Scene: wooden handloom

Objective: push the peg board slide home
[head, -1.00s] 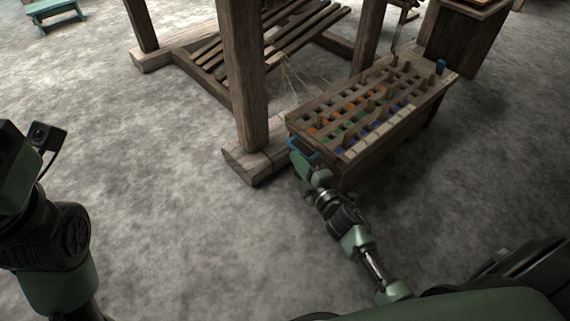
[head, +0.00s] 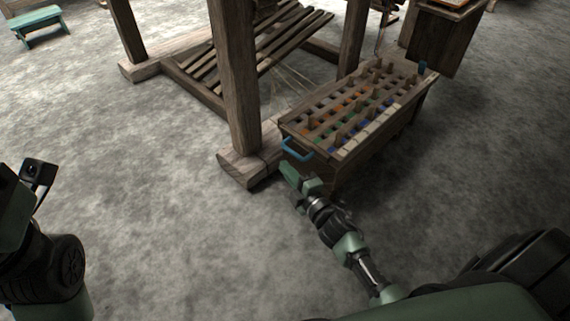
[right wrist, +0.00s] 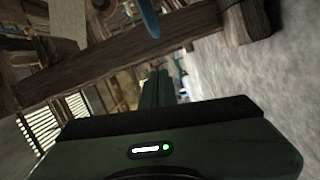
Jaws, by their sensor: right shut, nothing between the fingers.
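The peg board (head: 345,147) is a wooden lattice with upright pegs and coloured patches in its holes. It lies on top of a long wooden box (head: 368,152). A blue handle (head: 298,149) is at its near left end. My right gripper (head: 287,168) is just below and in front of this handle, apart from it and empty. In the right wrist view its fingers (right wrist: 155,88) are together, and a blue piece (right wrist: 148,18), probably the handle, is beyond them. My left gripper's green body is at the left edge; its fingers are out of the picture.
A loom post (head: 235,85) on a heavy foot beam (head: 238,168) stands close left of the box. Slatted treadles (head: 255,55) lie behind it. A dark wooden cabinet (head: 440,40) is at the far end. The grey floor in front is clear.

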